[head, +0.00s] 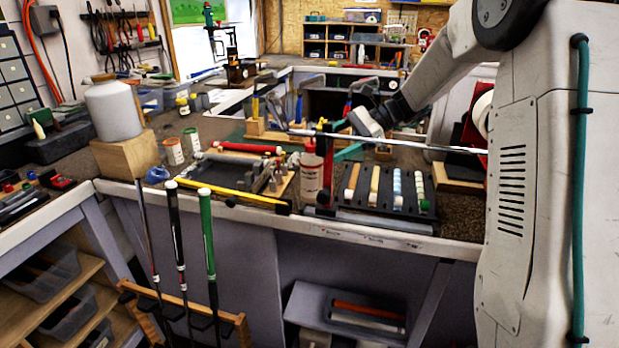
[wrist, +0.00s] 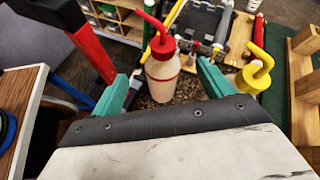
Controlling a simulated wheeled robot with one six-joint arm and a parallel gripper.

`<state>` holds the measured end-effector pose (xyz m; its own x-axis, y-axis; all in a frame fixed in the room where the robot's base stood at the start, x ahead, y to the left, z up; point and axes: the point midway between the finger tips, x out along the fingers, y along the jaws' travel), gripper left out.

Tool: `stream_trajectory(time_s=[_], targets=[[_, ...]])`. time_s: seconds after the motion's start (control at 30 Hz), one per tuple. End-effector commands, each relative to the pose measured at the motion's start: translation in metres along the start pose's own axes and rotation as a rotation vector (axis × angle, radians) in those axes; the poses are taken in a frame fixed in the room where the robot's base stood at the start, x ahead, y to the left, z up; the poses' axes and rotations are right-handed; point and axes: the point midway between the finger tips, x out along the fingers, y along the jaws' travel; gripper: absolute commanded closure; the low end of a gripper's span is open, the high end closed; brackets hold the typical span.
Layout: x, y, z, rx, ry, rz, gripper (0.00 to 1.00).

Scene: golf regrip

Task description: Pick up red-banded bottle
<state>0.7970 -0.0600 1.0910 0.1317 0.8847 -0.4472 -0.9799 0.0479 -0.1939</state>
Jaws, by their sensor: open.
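The red-banded bottle (wrist: 163,84) stands upright in the wrist view, pale and translucent, with a red band, red cap and bent red spout. In the head view it (head: 311,177) stands near the bench's front edge, partly hidden by a red post. My gripper (wrist: 162,72) is open, its two teal fingers reaching toward the bottle from either side. The bottle appears between or just beyond the fingertips; I cannot tell the exact depth. In the head view my gripper (head: 333,142) is just right of the bottle's top. I see no contact.
A red upright post (wrist: 88,45) stands close left of the bottle, with a shaft (head: 400,144) across its top. A yellow-capped bottle (wrist: 253,78) stands to the right in the wrist view. A tray of grips and rolls (head: 378,190) lies right of the post in the head view.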

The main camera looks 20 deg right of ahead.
Motion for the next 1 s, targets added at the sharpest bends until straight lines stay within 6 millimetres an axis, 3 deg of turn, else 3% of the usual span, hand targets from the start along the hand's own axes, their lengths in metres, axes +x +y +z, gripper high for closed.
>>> stream_trajectory(time_s=[0.03, 0.2, 0.57, 0.83, 1.0], targets=[[0.006, -0.002, -0.013, 0.068, -0.025, 0.007, 0.21], [0.017, -0.004, -0.032, 0.195, -0.069, 0.02, 0.21], [0.05, -0.002, -0.031, 0.211, -0.076, 0.023, 0.21], [0.089, 0.002, -0.029, 0.21, -0.075, 0.024, 0.21], [0.095, 0.002, -0.029, 0.21, -0.074, 0.022, 0.21]])
